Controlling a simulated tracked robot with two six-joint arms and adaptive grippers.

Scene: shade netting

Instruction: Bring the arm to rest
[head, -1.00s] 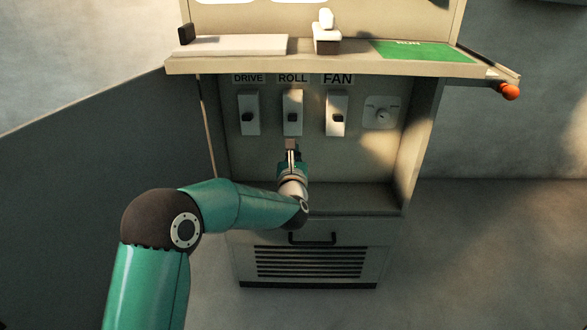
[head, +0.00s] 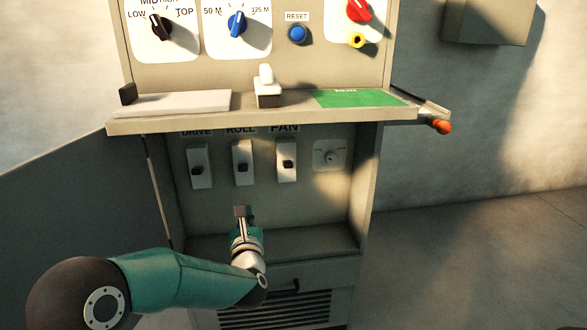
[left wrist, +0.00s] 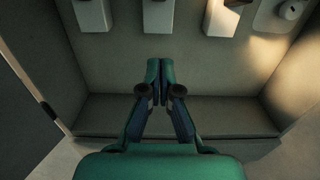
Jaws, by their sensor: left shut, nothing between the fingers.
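My left arm comes in from the lower left of the head view. Its gripper (head: 241,212) is in front of the cabinet's recess, below the ROLL switch (head: 243,163) and apart from it. In the left wrist view the two fingers (left wrist: 159,72) meet at their tips, with nothing between them. My right gripper does not show in either view.
DRIVE (head: 199,166) and FAN (head: 286,161) switches flank ROLL, with a small dial (head: 330,156) to the right. Above juts a shelf (head: 270,115) with an orange-tipped lever (head: 441,127) at its right end. Knobs and a RESET button (head: 298,34) sit higher.

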